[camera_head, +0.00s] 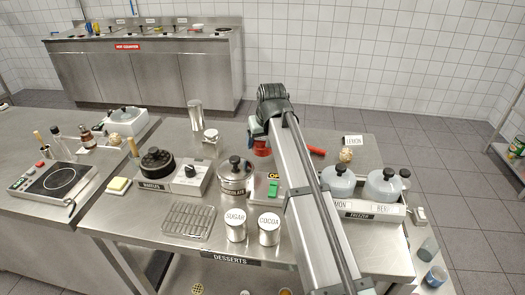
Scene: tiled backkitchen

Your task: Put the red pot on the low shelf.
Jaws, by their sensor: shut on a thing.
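The red pot (262,150) is on the far side of the steel counter, mostly hidden behind my arm. A red handle (316,151), apparently the pot's, sticks out to the right of the arm. My gripper (257,138) is at the pot, shut on it; the fingers are largely hidden. Whether the pot touches the counter cannot be told. Under the counter's front edge, a lower shelf (225,283) shows in part, with small round things on it. Another shelf (508,158) shows at the far right edge.
The counter (130,225) holds a waffle maker (157,170), a lidded steel pot (236,180), a wire rack (188,220), sugar (236,231) and cocoa (269,235) tins, and a freezer unit (368,213) with lidded tubs. Bare counter lies around the rack. Tiled floor is open at right.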

